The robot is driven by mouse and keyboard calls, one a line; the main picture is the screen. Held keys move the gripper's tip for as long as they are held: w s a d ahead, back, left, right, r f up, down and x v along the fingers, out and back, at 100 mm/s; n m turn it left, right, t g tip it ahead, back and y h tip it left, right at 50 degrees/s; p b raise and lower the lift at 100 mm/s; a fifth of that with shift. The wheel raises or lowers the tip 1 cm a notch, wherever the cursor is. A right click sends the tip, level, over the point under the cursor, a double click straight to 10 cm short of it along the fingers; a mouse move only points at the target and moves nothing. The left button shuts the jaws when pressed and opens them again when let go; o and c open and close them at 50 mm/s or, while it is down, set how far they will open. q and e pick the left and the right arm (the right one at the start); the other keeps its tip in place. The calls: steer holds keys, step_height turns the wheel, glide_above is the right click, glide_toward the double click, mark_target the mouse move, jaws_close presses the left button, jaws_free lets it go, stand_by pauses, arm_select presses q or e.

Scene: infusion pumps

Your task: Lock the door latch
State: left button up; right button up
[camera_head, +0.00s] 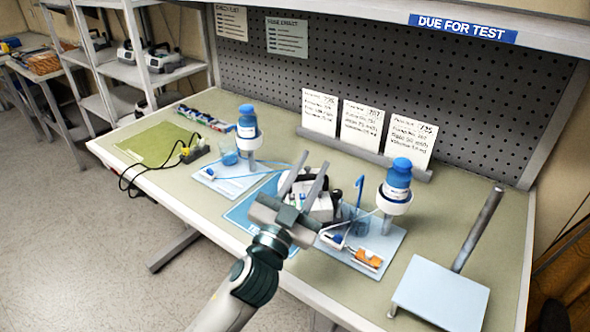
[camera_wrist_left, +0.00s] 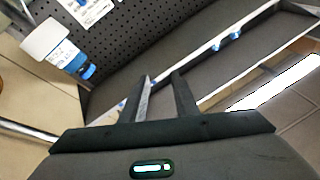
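A white and grey infusion pump (camera_head: 322,206) sits on the blue mat (camera_head: 241,214) in the middle of the bench. My left gripper covers part of it, and I cannot make out its door latch. My left gripper (camera_head: 316,162) is open and empty, its two fingers apart and pointing up in the picture, in front of the pump. In the left wrist view the fingers (camera_wrist_left: 161,78) are also apart with nothing between them, and no pump shows there. My right gripper is not in view.
A blue-capped bottle (camera_head: 397,180) stands in a holder right of the pump, another (camera_head: 247,122) to the left. A grey stand with a post (camera_head: 440,292) is at the right. A black-cabled power block (camera_head: 194,150) lies left. Cards (camera_head: 361,128) line the back.

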arm_select(q)
steer(key=s+d+r+m+g+h, duration=0.3)
steer(key=d+r+m+g+h, duration=0.25)
steer(key=d+m, duration=0.2)
steer(key=s+d+r+m+g+h, duration=0.3)
steer(key=d+r+m+g+h, duration=0.1)
steer(key=d+m+g+h, duration=0.3)
steer(key=s+d+f+m+g+y, duration=0.45)
steer(key=d+m+g, duration=0.25)
steer(key=m+g, duration=0.35)
steer(key=w+a+f+m+t+y, duration=0.3)
steer(key=w+a+f+y, duration=0.55)
steer(key=w+y, duration=0.2)
steer(key=w+a+r+n+t+y, duration=0.1)
steer(key=w+a+r+t+y, duration=0.1)
steer(key=a, duration=0.6)
steer(key=w+a+r+n+t+y, duration=0.1)
steer(key=w+a+r+t+y, duration=0.1)
steer(key=w+a+r+y, duration=0.2)
steer(key=w+a+y, duration=0.2)
steer(key=w+a, duration=0.2)
steer(key=w, duration=0.1)
steer(key=shift+w+n+t, duration=0.2)
steer(key=shift+n+t, duration=0.2)
